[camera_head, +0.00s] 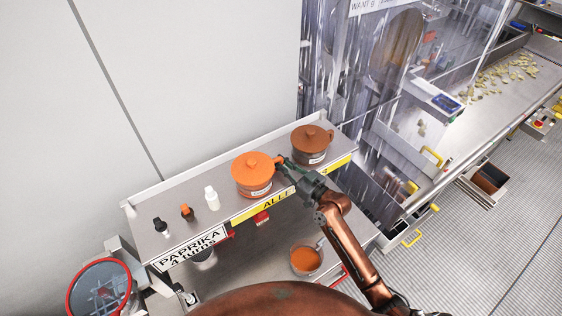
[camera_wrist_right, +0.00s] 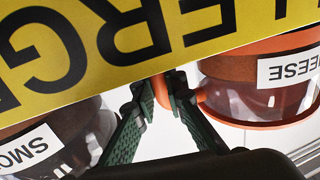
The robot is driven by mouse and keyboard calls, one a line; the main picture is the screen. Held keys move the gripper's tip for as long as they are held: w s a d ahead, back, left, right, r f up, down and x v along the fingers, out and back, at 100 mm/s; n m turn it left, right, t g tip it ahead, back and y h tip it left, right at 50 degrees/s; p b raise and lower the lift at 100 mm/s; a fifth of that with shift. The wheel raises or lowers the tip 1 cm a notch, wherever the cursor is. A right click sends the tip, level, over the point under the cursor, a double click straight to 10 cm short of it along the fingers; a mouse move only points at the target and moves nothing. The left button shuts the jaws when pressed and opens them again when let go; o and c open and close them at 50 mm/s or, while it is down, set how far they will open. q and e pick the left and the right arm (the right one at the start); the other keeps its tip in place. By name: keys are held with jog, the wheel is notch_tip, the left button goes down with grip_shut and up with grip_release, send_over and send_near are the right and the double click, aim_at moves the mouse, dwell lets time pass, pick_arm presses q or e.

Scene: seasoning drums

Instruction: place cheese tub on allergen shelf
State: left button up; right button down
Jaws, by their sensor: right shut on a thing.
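The cheese tub (camera_head: 254,179) is orange with an orange lid and a white label. It is at the shelf (camera_head: 174,193) with the yellow allergen sign (camera_head: 270,203); I cannot tell whether its base touches the surface. My right gripper (camera_head: 282,162) is at its right side, shut on its orange handle. In the right wrist view, the gripper (camera_wrist_right: 163,92) has its fingers either side of the handle, and the cheese tub (camera_wrist_right: 262,98) shows its upside-down "CHEESE" label. The sign hides part of the view. My left gripper is not in view.
A brown lidded tub (camera_head: 312,148) stands close on the right; its "SMO" label shows in the wrist view (camera_wrist_right: 48,140). Several small bottles, including a white one (camera_head: 212,198), stand on the left. An orange-filled container (camera_head: 305,259) is below. A clear strip curtain (camera_head: 340,70) hangs behind.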

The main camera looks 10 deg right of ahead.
jog(key=c, duration=2.4)
grip_release()
jog(key=shift+f, duration=0.2)
jog(key=o, duration=0.4)
jog(key=shift+o, duration=0.2)
jog(key=shift+r, duration=0.15)
jog(key=b+v, duration=0.3)
jog(key=v, duration=0.9)
jog(key=shift+b, duration=0.35)
